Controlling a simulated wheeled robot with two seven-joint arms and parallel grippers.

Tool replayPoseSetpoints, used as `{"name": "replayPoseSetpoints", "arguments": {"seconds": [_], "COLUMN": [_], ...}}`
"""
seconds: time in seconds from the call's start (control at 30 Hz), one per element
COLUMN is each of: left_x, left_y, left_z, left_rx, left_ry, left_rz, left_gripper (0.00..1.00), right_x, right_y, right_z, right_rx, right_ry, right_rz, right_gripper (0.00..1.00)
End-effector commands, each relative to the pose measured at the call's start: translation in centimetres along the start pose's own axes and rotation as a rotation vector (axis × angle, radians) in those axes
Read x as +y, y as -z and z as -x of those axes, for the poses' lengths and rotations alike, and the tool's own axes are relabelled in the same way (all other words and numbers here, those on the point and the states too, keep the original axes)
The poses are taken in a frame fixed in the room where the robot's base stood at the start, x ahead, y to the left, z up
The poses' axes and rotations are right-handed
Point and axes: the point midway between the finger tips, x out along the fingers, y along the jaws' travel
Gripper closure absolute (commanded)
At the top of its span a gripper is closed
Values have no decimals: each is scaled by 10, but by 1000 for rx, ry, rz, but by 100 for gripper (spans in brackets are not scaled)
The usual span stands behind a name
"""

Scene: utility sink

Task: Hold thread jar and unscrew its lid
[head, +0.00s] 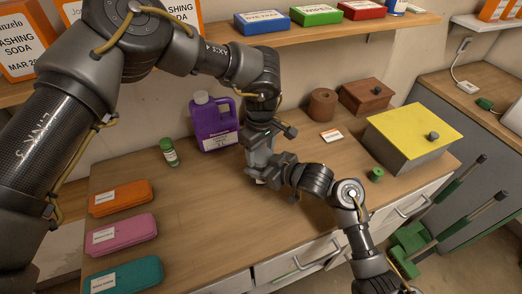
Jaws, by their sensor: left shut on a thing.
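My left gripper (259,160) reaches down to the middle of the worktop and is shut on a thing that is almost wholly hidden. Only a small pale bit of it, which I take for the thread jar (258,181), shows below the fingers. My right gripper (272,171) comes in from the lower right and meets the left one at the same spot. Its fingers overlap the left gripper, so I cannot tell whether they are open or shut. The jar's lid is not visible between the grippers.
A small green-capped bottle (169,152) and a purple jug (213,124) stand behind left. Orange (121,197), pink (124,234) and teal (126,275) cases lie at left. A green spool-like piece (376,174) lies by the yellow-topped box (414,134). The front middle worktop is clear.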

Motion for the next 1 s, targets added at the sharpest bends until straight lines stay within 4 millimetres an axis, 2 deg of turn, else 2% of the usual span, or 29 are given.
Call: {"name": "replayPoseSetpoints", "arguments": {"seconds": [0.17,0.27,0.5,0.6,0.93,0.97,1.0], "left_x": [0,0,0,0,0,0,0], "left_y": [0,-1,-1,0,0,0,0], "left_z": [0,-1,0,0,1,1,1], "left_rx": [-2,-5,-5,-3,-2,-2,-2], "left_ry": [-1,-1,1,0,0,0,0], "left_rz": [40,208,743,858,895,895,894], "left_gripper": [66,66,66,66,66,35,30], "right_x": [0,0,0,0,0,0,0], "right_y": [-2,-2,-1,-1,-2,-2,-2], "right_z": [0,0,0,0,0,0,0], "right_rx": [-3,-3,-3,-3,-3,-3,-3], "right_ry": [-1,-1,0,0,0,0,0], "right_rz": [0,0,0,0,0,0,0], "right_gripper": [100,100,100,100,100,100,100]}}
